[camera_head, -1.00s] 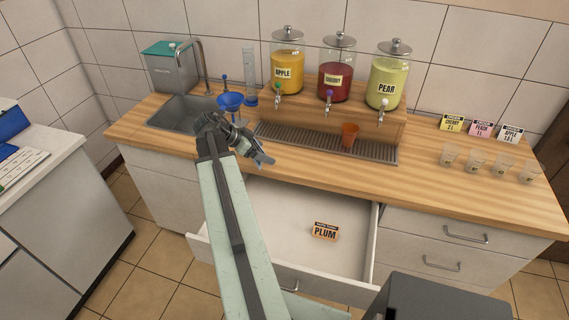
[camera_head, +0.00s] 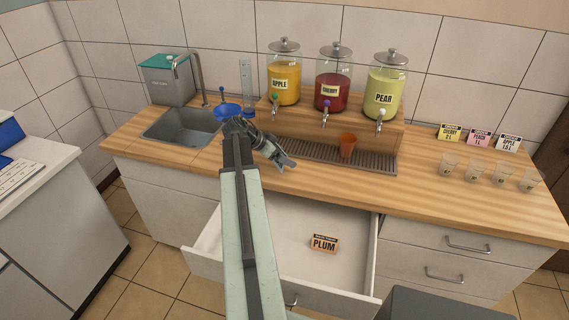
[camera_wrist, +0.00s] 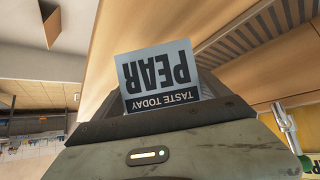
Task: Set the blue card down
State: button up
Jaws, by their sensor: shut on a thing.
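A light blue card (camera_wrist: 155,75) reading PEAR and TASTE TODAY appears upside down in the wrist view, held at the end of my gripper. In the head view my gripper (camera_head: 280,159) is shut on it, above the wooden counter (camera_head: 220,165) and just in front of the drip grate's left part. The card is small there, and whether it touches the counter cannot be told. The pear dispenser (camera_head: 384,90), with pale green juice, stands at the right of the dispenser row.
Apple (camera_head: 284,78) and cherry (camera_head: 333,82) dispensers stand left of pear. An orange cup (camera_head: 347,145) is on the grate (camera_head: 310,150). Several small cups and three cards are at right. An open drawer (camera_head: 280,245) holds an orange PLUM card (camera_head: 324,244). A blue funnel (camera_head: 228,111) is near the sink.

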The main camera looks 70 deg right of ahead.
jog(key=shift+s+d, duration=0.25)
jog(key=shift+d, duration=0.25)
notch_tip(320, 180, down, 4)
jog(key=b, duration=0.4)
jog(key=o, duration=1.3)
jog(key=shift+r, duration=0.2)
jog(key=p+v, duration=0.9)
jog(key=v, duration=0.3)
